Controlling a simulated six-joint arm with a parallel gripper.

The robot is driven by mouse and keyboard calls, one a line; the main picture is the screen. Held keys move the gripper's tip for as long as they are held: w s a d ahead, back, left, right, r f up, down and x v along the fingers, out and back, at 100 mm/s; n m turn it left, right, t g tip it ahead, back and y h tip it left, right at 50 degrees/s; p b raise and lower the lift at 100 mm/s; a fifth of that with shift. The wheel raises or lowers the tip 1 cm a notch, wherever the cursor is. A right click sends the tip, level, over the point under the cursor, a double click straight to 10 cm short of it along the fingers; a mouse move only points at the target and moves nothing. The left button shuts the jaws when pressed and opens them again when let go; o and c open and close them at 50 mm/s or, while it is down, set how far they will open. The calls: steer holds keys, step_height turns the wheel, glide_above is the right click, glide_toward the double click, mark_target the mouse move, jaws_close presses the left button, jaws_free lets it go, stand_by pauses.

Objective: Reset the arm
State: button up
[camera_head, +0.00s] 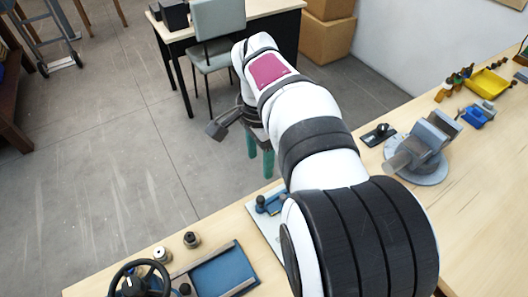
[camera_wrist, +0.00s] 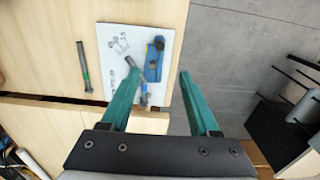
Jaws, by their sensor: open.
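My gripper (camera_head: 260,157) shows in the head view at the end of my white and black arm, held past the bench's far edge with the floor behind it. In the wrist view my gripper (camera_wrist: 158,80) has its two teal fingers wide apart, with nothing between them held. Below it lies a white sheet (camera_wrist: 112,82) with line drawings. A blue tool (camera_wrist: 153,62) rests on the sheet, and a small grey and blue piece (camera_wrist: 143,96) lies near the left finger, partly hidden by it.
The wooden bench (camera_head: 472,205) carries a vise (camera_head: 422,150), a yellow bin (camera_head: 488,83), a blue tray (camera_head: 222,274) and a dark wheel-shaped item (camera_head: 140,284). A chair (camera_head: 217,40) stands beyond the bench; the floor between is open.

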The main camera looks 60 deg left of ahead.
steer(key=w+d+r+m, duration=0.1)
steer(key=w+d+r, duration=0.15)
steer(key=d, duration=0.65)
steer(key=w+d+r+m, duration=0.1)
steer(key=w+d, duration=0.2)
steer(key=d, duration=0.5)
steer(key=w+d+r+m, duration=0.1)
steer(key=w+d+r, duration=0.15)
steer(key=d, duration=0.65)
steer(key=s+d+f+m+y, duration=0.1)
steer(key=s+d+f, duration=0.1)
steer(key=s+d, duration=0.3)
steer(key=s+d+f+m, duration=0.1)
steer(key=s+d+f, duration=0.2)
steer(key=s+d, duration=0.3)
steer(key=d, duration=0.3)
steer(key=shift+d+f+m+y, duration=0.25)
steer(key=shift+f+m+y, duration=0.1)
steer(key=shift+m+y, duration=0.05)
